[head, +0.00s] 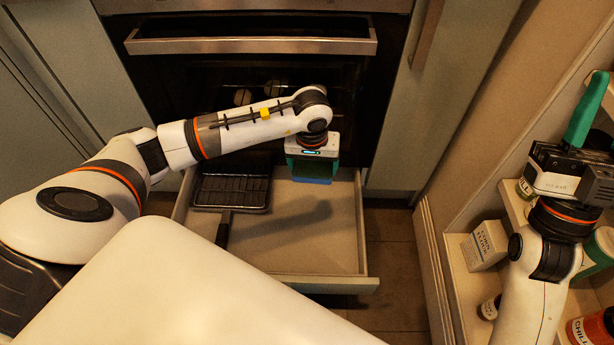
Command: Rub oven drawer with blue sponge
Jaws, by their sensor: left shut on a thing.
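The oven drawer (345,283) is pulled out below the oven, and its pale inside floor shows. My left gripper (313,160) points down over the back part of the drawer. It is shut on the blue sponge (312,172), whose lower part shows beneath the gripper body. I cannot tell whether the sponge touches the drawer floor. My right gripper (584,112) is at the far right, pointing up beside the shelves, away from the drawer. Its green fingers overlap in this view, so its opening is unclear.
A dark rack pan (232,193) with a handle lies at the left inside the drawer. The oven handle (250,46) juts out above. Shelves at right hold a white box (484,246), and several jars and bottles. The drawer's right half is mostly bare.

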